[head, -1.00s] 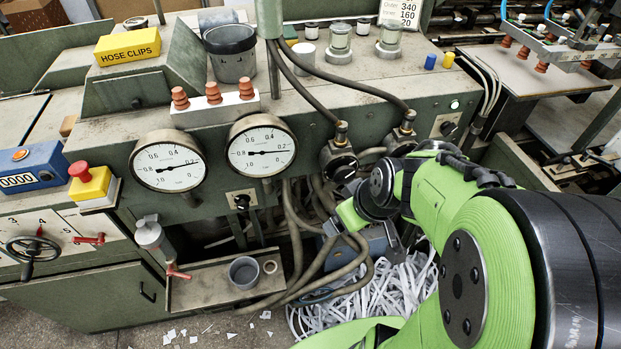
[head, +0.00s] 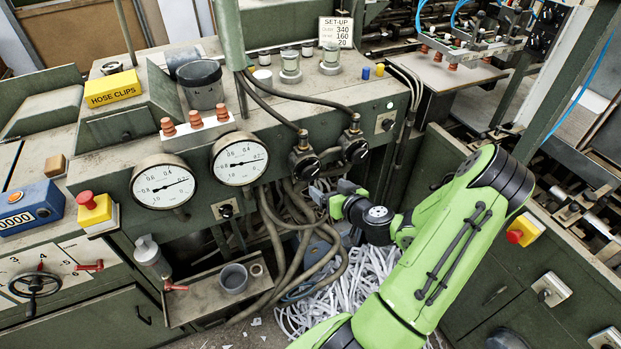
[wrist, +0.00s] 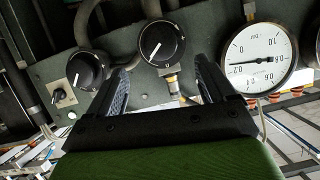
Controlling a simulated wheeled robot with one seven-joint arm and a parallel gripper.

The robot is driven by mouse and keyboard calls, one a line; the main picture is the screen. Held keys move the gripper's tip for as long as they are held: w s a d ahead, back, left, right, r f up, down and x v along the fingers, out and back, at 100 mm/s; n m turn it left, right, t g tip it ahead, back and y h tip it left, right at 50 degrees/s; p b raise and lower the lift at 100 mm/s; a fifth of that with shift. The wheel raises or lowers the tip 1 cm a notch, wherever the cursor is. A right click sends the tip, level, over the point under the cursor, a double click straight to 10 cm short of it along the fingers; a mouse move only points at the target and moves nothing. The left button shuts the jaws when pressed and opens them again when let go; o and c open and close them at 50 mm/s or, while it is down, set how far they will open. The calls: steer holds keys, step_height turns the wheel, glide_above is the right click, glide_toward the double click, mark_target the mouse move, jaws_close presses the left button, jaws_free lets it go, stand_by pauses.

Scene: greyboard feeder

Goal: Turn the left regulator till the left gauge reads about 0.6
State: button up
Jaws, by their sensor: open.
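The left regulator (head: 305,163) is a black knob with a white mark, on the front of the green machine. It also shows in the wrist view (wrist: 163,43), upside down, beyond and between my fingertips. The right regulator (head: 355,147) is beside it, and in the wrist view (wrist: 85,70) it lies left of my fingers. My gripper (head: 332,190) is open and empty, just below the regulators, apart from both. The left gauge (head: 163,187) has its needle pointing right and slightly up; its exact value is too small to read. The right gauge (head: 240,159) has its needle pointing right.
Hoses (head: 285,225) hang below the regulators, above a heap of paper strips (head: 335,290). A tray (head: 205,297) with a grey cup (head: 234,278) juts out at lower left. A small selector knob (wrist: 62,95) is beyond the right regulator.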

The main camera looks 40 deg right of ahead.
mark_target(312, 175)
steer(key=p+x, duration=0.1)
steer(key=x, duration=0.2)
steer(key=p+x, duration=0.1)
steer(key=x, duration=0.2)
steer(key=p+x, duration=0.1)
steer(key=x, duration=0.3)
steer(key=shift+w+r, duration=0.2)
steer(key=shift+r, duration=0.05)
steer(key=shift+d, duration=0.1)
steer(key=c, duration=1.1)
steer(key=shift+o, duration=0.2)
steer(key=shift+f, duration=0.1)
steer(key=shift+b, duration=0.35)
